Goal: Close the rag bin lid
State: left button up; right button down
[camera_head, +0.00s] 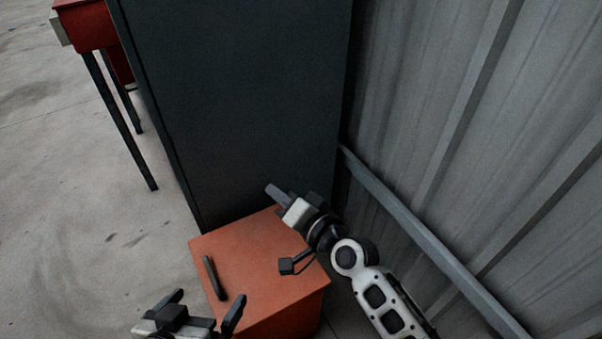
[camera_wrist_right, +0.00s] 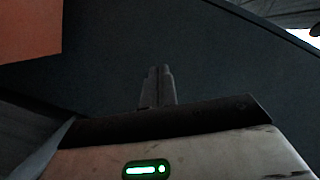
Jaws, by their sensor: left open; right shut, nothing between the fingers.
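The orange rag bin (camera_head: 285,310) stands on the floor against a dark cabinet. Its lid (camera_head: 255,262) lies flat across the top, with a dark bar handle (camera_head: 214,278) near its left edge; I see no gap under the lid from here. My left gripper (camera_head: 209,298) is open and empty at the bin's front left, near the handle but apart from it. My right gripper (camera_head: 273,191) is shut and empty above the bin's back edge, by the cabinet face. Its fingers also show in the right wrist view (camera_wrist_right: 159,72), with an orange surface at upper left.
The tall dark cabinet (camera_head: 235,90) rises right behind the bin. A corrugated grey wall (camera_head: 500,170) with a low rail (camera_head: 430,240) closes off the right side. A red table-like stand (camera_head: 85,27) is at upper left. The concrete floor (camera_head: 80,220) at left is clear.

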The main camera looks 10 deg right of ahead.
pick_arm(q)
jog(key=shift+a+r, duration=0.1)
jog(key=shift+r, duration=0.4)
pick_arm(e)
jog(key=shift+s+a+f, duration=0.25)
jog(key=shift+a+f, duration=0.05)
jog(key=shift+a, duration=0.35)
jog(key=shift+s+a+f, duration=0.25)
jog(key=shift+a+f, duration=0.05)
jog(key=shift+a, duration=0.35)
notch_tip(320, 180, up, 5)
jog(key=p, duration=0.6)
pick_arm(q)
notch_tip(320, 180, up, 9)
jog(key=a+p, duration=0.2)
jog(key=p, duration=0.5)
jog(key=shift+s+y, duration=0.35)
jog(key=shift+y, duration=0.05)
pick_arm(e)
jog(key=s+d+r+n+g+h, duration=0.1)
jog(key=s+d+n+g+h, duration=0.2)
jog(key=s+d, duration=1)
jog(key=s+n+h, duration=0.2)
jog(key=s+n, duration=0.1)
jog(key=n, duration=0.1)
jog(key=shift+s+r, duration=0.3)
pick_arm(q)
jog(key=shift+r, duration=0.15)
